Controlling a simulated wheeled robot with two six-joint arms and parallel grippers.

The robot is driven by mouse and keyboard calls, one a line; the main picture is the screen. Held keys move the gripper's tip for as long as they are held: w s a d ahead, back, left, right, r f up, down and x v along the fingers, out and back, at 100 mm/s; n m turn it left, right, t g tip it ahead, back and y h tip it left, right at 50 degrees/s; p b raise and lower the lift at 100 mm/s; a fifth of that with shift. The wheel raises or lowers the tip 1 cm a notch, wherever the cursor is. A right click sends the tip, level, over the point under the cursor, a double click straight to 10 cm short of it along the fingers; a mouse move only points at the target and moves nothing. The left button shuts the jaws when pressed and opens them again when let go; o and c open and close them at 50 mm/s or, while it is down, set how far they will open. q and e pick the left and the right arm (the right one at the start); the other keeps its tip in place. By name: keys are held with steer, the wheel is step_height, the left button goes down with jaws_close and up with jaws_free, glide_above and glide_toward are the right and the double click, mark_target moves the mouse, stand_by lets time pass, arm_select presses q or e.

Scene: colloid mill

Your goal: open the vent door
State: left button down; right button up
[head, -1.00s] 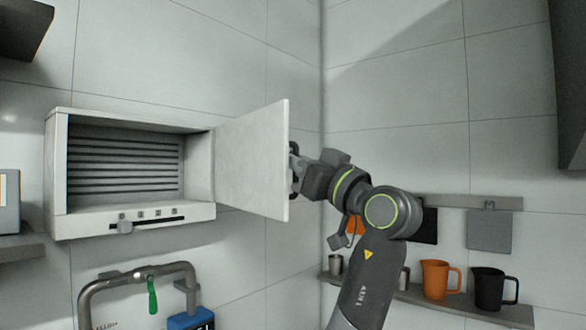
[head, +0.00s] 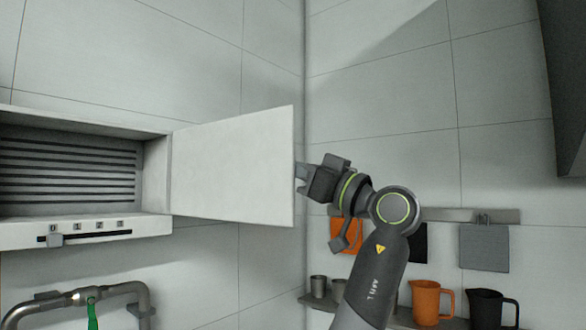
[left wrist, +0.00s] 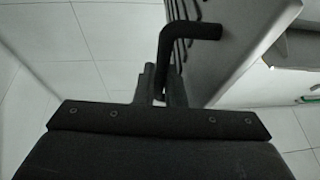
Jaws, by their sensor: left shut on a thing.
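The vent door (head: 235,168) is a flat white panel hinged on the right side of a white wall vent box (head: 157,185). It stands wide open, swung out to the right, and the slatted inside of the box shows. My left gripper (head: 302,172) is at the door's free right edge, its fingertips partly hidden behind it. In the left wrist view, my left gripper (left wrist: 165,85) is shut on a black bent door handle (left wrist: 192,32), beside the white door panel (left wrist: 232,45). My right gripper is in neither view.
A slider (head: 55,240) with markings sits under the vent opening. A bent grey pipe (head: 130,290) with a green lever is below. To the right, a shelf (head: 405,318) holds an orange mug (head: 427,300), a black mug (head: 484,308) and small metal cups.

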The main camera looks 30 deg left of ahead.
arm_select(q)
steer(key=c, duration=1.8)
jaws_free()
steer(key=b+v, duration=0.7)
steer(key=v, duration=1)
steer(key=shift+d, duration=0.3)
